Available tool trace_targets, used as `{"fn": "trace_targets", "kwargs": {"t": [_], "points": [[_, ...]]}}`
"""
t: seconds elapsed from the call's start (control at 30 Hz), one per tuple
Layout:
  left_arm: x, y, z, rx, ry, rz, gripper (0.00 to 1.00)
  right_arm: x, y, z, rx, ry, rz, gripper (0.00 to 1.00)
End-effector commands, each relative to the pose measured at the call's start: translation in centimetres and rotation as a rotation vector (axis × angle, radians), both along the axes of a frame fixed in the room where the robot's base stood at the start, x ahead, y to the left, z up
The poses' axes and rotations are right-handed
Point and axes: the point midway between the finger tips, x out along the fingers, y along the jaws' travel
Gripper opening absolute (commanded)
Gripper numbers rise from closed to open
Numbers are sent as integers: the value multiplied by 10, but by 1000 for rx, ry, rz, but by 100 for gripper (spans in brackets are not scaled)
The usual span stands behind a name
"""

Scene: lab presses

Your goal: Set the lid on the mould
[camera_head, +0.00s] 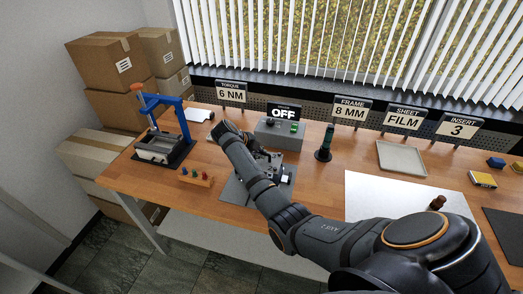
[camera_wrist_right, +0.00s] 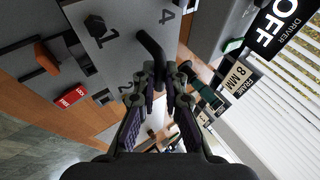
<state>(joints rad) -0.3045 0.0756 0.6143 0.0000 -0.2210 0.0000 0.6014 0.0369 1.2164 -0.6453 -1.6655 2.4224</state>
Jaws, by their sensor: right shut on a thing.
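My right gripper (camera_wrist_right: 155,80) is shut on a bent black handle (camera_wrist_right: 150,45) in the right wrist view. The handle stands up from a grey plate (camera_wrist_right: 140,22), which looks like the lid and is marked with numbers 2 and 4. A dark hexagonal bolt head shows on it. In the head view my right arm reaches over the bench, and the gripper (camera_head: 262,157) is partly hidden by its own wrist above a grey base plate (camera_head: 235,192). The mould cannot be made out clearly, and I cannot tell whether the plate touches it. My left gripper is not in view.
A driver box (camera_head: 280,132) reading OFF stands behind my gripper. A dark green driver (camera_head: 325,142) stands to its right. A blue press (camera_head: 158,125) and a wooden peg rack (camera_head: 195,177) are to the left. A shallow tray (camera_head: 402,158) and a white sheet lie to the right.

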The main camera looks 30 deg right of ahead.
Motion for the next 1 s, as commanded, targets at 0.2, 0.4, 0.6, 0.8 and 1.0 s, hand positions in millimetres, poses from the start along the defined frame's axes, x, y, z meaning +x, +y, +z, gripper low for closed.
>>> {"fn": "trace_targets", "kwargs": {"t": [0.2,0.4,0.6,0.8,1.0], "points": [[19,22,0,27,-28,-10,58,0,-1,0,-1,0,0,0],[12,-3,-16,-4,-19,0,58,0,-1,-16,-1,1,0,0],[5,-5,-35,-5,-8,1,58,0,-1,-38,-1,1,0,0],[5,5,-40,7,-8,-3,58,0,-1,-46,-1,1,0,0],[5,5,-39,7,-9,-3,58,0,-1,-44,-1,1,0,0]]}}
